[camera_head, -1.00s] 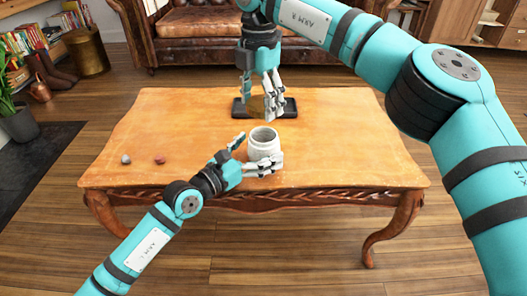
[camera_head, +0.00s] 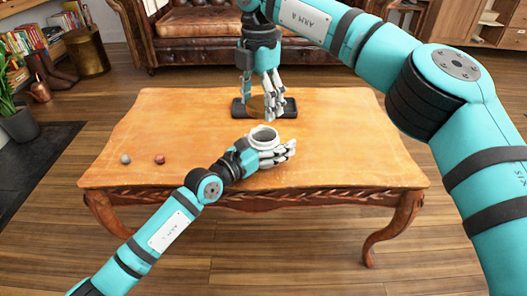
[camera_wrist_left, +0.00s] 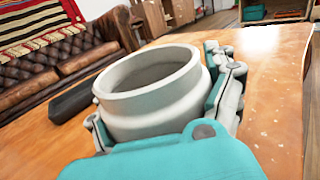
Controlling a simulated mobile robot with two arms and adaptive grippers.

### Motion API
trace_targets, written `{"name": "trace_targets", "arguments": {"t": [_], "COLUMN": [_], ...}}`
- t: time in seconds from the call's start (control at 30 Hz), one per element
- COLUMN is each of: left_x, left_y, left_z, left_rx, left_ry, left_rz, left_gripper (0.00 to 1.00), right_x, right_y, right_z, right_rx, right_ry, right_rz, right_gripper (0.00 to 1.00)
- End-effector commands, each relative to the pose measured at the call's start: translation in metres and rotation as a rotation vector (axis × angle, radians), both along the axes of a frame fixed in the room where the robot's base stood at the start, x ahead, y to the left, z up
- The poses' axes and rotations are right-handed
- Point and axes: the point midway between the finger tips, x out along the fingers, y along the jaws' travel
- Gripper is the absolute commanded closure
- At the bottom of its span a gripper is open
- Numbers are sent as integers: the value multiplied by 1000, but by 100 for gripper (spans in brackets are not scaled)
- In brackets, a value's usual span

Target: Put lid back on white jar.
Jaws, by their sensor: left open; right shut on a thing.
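The white jar (camera_head: 263,136) stands on the wooden table with its round mouth open and uncovered. In the left wrist view the jar (camera_wrist_left: 150,105) fills the middle, between the fingers of my left gripper (camera_wrist_left: 165,120). In the head view my left gripper (camera_head: 272,154) is low at the jar's near and right side, with its jaws open around the jar. My right gripper (camera_head: 270,108) points down over the black tray (camera_head: 290,107) behind the jar. It is shut on a brownish round thing (camera_head: 256,106), which appears to be the lid and is mostly hidden by the fingers.
Two small round objects, one grey (camera_head: 125,159) and one reddish (camera_head: 160,159), lie on the left of the wooden table (camera_head: 150,120). The table's right side is clear. A brown leather sofa (camera_head: 190,35) stands behind the table.

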Motion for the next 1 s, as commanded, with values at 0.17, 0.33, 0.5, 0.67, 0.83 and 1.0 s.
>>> {"name": "trace_targets", "arguments": {"t": [0.17,0.33,0.5,0.67,0.83,1.0], "left_x": [0,0,0,0,0,0], "left_y": [0,0,0,0,0,0], "left_z": [0,0,0,-1,-1,-1], "left_rx": [1,1,1,1,0,0], "left_ry": [1,1,1,1,1,1], "left_rz": [0,1,1,0,0,-1], "left_gripper": [56,78,87,89,91,91], "right_x": [0,0,0,0,0,0], "right_y": [0,0,0,0,0,0], "right_z": [0,0,0,0,0,-2], "right_rx": [0,0,0,0,0,-1], "right_ry": [0,0,0,0,0,1], "right_rz": [0,0,0,0,0,0], "right_gripper": [55,55,55,55,55,55]}}
